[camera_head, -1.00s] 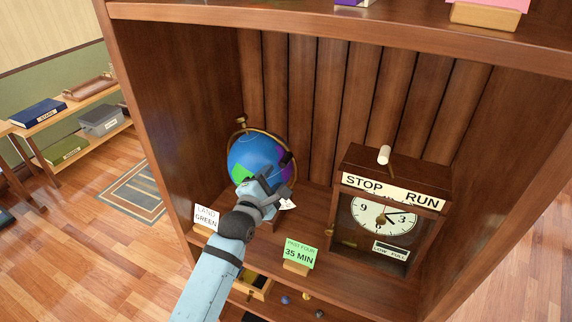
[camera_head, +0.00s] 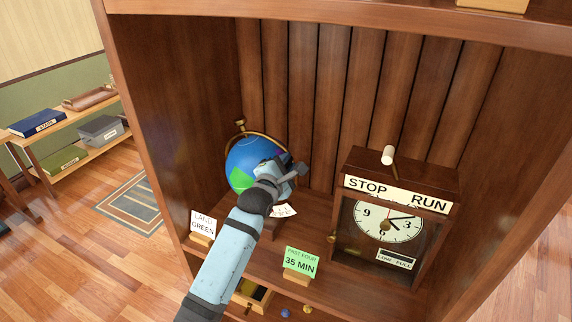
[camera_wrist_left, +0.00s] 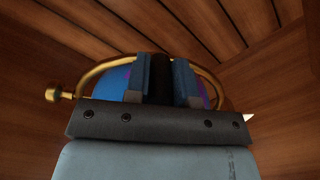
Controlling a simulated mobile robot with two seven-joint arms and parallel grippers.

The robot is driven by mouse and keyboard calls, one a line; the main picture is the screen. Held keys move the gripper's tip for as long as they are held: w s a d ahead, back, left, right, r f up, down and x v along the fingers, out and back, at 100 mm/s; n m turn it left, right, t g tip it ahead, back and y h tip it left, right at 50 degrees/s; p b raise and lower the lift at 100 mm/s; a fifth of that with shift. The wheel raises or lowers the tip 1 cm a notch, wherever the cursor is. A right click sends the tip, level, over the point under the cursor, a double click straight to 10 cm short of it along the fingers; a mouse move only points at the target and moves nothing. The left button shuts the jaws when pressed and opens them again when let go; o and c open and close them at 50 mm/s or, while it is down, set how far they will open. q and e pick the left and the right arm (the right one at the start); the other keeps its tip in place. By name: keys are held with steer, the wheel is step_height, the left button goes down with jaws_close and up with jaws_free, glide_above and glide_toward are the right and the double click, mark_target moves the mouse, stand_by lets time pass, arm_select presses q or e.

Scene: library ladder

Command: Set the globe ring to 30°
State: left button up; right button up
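The globe (camera_head: 247,156), blue with green and purple patches, stands on the shelf at the left of the cabinet. Its brass ring (camera_head: 262,133) arches over it from a knob at the upper left. My left gripper (camera_head: 293,170) is at the globe's right side, by the ring, and hides part of both. In the left wrist view, the ring (camera_wrist_left: 88,72) curves behind the two fingers (camera_wrist_left: 163,80). Something black fills the gap between them; I cannot tell whether they are closed on it. Any degree marks are not readable. My right gripper is not in view.
A clock case (camera_head: 398,215) marked STOP and RUN stands to the right. A green card (camera_head: 301,262) and a white LAND GREEN card (camera_head: 202,224) stand at the shelf front. A white card (camera_head: 283,210) is below my gripper. The cabinet's left wall (camera_head: 180,120) is close to the globe.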

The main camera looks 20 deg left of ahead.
arm_select(q)
jaws_close()
steer(key=shift+a+r+p, duration=0.15)
steer(key=shift+r+p, duration=0.3)
steer(key=shift+p, duration=0.1)
steer(key=shift+a+r+n+p, duration=0.5)
steer(key=shift+p, duration=0.4)
steer(key=shift+f, duration=0.1)
steer(key=o, duration=0.6)
jaws_free()
